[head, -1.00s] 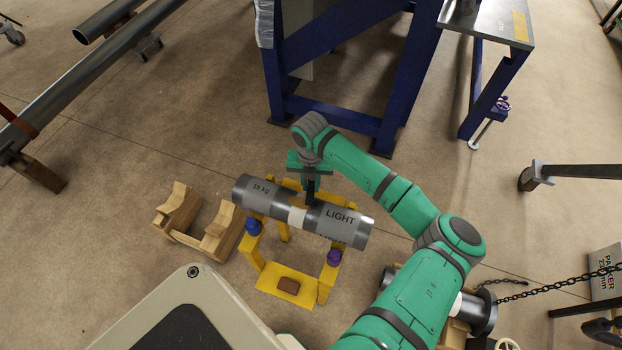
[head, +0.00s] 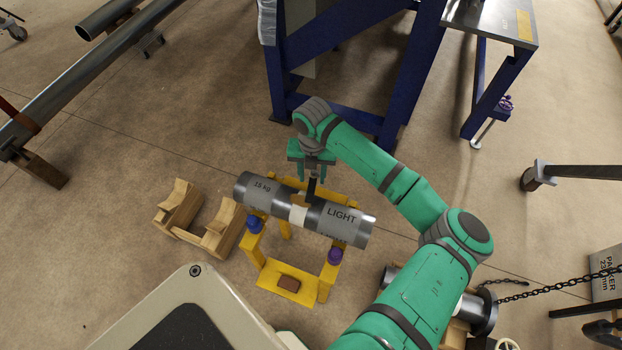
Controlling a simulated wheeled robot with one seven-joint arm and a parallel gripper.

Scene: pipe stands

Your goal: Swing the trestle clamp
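The yellow trestle (head: 272,268) stands on the floor in the middle of the head view. A grey pipe (head: 345,222) marked "15 kg" and "LIGHT" lies across its top, with a pale band (head: 299,214) around its middle. A blue knob (head: 254,224) and a purple knob (head: 335,256) sit at the trestle's near corners. My gripper (head: 311,195) points down at the far side of the pipe, close to the band. A dark narrow part shows below the hand; I cannot tell whether it is fingers or clamp, nor whether they touch.
Wooden cradle blocks (head: 208,236) stand left of the trestle. A blue steel frame (head: 340,115) rises behind my wrist. Another pipe end (head: 480,311) and a chain (head: 560,288) lie to the right.

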